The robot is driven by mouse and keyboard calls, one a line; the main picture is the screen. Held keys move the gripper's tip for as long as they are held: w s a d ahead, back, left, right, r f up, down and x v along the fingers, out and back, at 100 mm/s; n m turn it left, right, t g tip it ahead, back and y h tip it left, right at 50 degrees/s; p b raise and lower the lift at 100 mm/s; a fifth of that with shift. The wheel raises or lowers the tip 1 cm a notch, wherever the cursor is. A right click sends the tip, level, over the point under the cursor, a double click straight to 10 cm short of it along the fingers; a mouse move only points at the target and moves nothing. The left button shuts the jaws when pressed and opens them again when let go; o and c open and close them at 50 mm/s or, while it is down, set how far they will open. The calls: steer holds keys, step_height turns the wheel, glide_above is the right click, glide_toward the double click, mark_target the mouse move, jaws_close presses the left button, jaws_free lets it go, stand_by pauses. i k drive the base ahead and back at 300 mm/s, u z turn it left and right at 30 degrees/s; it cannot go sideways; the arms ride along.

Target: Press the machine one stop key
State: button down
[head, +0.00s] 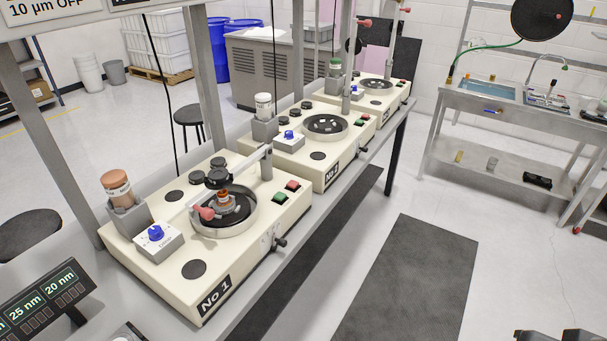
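Machine one (165,283) is the nearest cream polishing machine, marked "No 1", on the bench at the left in the head view. On its right rear corner sit a red key (293,185) and, just in front of it, a green key (280,197). Any lettering on the keys is too small to read; the red one looks like the stop key. Nothing touches either key. I cannot make out my gripper; only dark parts, cut off by the frame, show at the bottom right corner.
An arm with a pinkish knob (206,213) lies over machine one's round bowl. A blue dial (155,233) and a brown-capped jar (116,187) stand at its left. Machine No 2 (332,172) is behind. Floor with dark mats (408,285) lies clear right of the bench.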

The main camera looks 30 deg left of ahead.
mark_target(292, 185)
steer(key=i, duration=2.45)
steer(key=u, duration=2.8)
